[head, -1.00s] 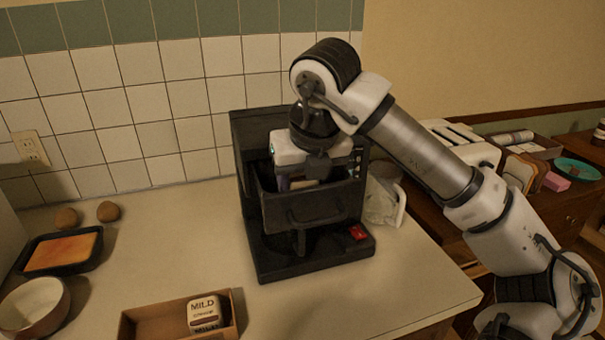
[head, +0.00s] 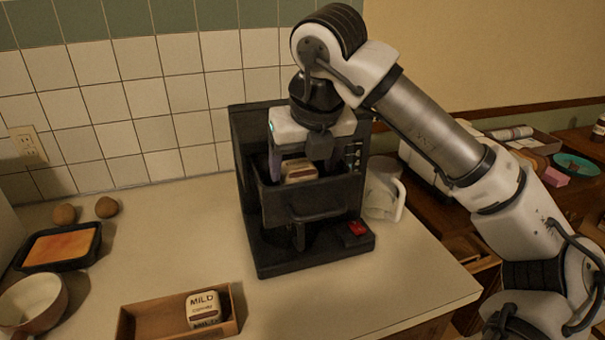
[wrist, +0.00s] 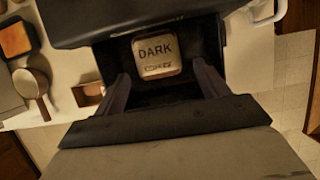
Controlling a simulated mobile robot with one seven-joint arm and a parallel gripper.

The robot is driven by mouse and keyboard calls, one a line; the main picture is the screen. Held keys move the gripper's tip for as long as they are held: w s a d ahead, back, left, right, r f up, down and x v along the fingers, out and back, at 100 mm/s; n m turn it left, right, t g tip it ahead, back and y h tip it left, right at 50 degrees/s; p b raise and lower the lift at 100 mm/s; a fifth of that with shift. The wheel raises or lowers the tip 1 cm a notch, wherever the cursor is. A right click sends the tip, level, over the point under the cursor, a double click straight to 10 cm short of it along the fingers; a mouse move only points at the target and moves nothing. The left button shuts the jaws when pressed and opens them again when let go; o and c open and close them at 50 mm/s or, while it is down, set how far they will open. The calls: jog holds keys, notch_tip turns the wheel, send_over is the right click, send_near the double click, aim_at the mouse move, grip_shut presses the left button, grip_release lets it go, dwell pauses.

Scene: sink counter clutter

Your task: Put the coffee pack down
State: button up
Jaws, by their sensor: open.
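A coffee pack (wrist: 157,56) marked "DARK" lies inside the open drawer of the black coffee machine (head: 312,258). Its pale top also shows in the head view (head: 300,173), just above the drawer's front wall. My gripper (head: 305,169) is over the drawer, pointing down, with its fingers spread. In the wrist view the two fingers (wrist: 162,84) stand apart on either side, and the pack is beyond them with clear gaps. The lower part of the pack is hidden by the drawer front in the head view.
A box (head: 150,322) on the counter holds another pack (head: 203,309) marked "MILD". A pan (head: 33,303), a dark tray (head: 62,247) and two brown eggs (head: 106,207) are at left. Counter between box and machine is clear.

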jog(key=b+v, duration=0.1)
jog(key=v, duration=0.8)
jog(key=shift+s+r, duration=0.1)
dwell(0.8)
